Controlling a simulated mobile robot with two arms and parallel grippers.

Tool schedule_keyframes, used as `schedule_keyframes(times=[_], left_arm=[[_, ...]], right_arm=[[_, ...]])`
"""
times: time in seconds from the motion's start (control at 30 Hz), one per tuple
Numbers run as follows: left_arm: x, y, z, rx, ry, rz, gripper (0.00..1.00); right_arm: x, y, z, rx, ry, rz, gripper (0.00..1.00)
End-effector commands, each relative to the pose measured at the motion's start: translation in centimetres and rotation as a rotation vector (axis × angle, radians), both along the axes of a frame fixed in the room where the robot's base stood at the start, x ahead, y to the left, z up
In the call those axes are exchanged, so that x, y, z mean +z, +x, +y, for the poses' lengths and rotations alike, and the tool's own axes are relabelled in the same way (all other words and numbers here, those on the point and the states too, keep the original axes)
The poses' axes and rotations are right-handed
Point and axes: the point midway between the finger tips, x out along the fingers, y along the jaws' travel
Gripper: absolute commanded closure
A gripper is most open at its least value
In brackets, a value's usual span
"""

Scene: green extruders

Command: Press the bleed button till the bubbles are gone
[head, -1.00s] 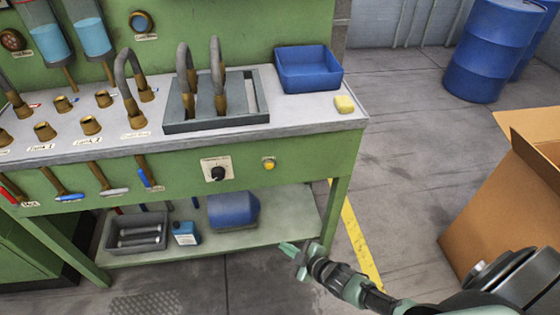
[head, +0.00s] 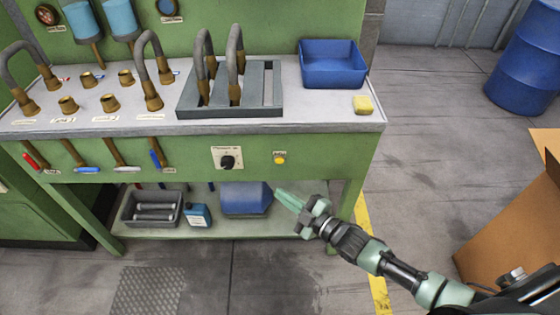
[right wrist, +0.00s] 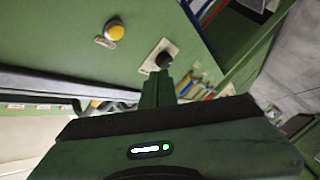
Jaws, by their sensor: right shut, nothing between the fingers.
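A round yellow button (head: 279,158) sits on the green front panel of the bench, right of a black rotary knob (head: 227,160). The button also shows in the right wrist view (right wrist: 114,31), upper left, with a small label beside it. My right gripper (head: 282,194) is shut and empty, just below the button in the head view and apart from it. In the right wrist view its shut fingers (right wrist: 157,88) point toward the panel near the knob. Two sight vessels with blue liquid (head: 117,18) hang at the upper left, cut by the frame; bubbles cannot be made out. My left gripper is not in view.
The bench top (head: 330,120) carries a slotted metal tray (head: 187,105) with hoses, a blue bin (head: 333,66) and a yellow sponge (head: 363,105). Coloured valve levers hang at the left front. A cardboard box (head: 510,225) stands right of my arm. A blue barrel (head: 525,60) is behind.

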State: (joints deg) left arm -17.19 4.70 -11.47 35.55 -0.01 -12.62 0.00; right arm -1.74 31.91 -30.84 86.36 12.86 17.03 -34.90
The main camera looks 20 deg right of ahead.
Motion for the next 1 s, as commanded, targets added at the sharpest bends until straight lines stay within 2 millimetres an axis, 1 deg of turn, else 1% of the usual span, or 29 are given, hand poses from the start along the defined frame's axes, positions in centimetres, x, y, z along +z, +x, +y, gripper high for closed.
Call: schedule_keyframes(times=[0.17, 0.4, 0.6, 0.8, 1.0], left_arm=[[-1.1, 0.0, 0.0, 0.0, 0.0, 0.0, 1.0], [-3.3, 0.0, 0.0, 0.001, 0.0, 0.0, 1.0], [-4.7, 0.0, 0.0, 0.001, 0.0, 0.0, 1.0], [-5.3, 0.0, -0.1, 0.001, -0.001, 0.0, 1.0], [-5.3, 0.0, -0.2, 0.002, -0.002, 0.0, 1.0]], right_arm=[[-0.3, 1.3, -0.4, 0.0, -0.001, -0.002, 1.0], [-0.5, 4.7, -1.4, 0.0, -0.002, -0.003, 1.0], [-0.3, 7.0, -2.1, 0.0, -0.002, -0.002, 1.0], [-0.2, 8.2, -2.4, 0.0, -0.002, 0.001, 1.0], [0.0, 8.4, -2.4, -0.001, 0.0, 0.002, 1.0]])
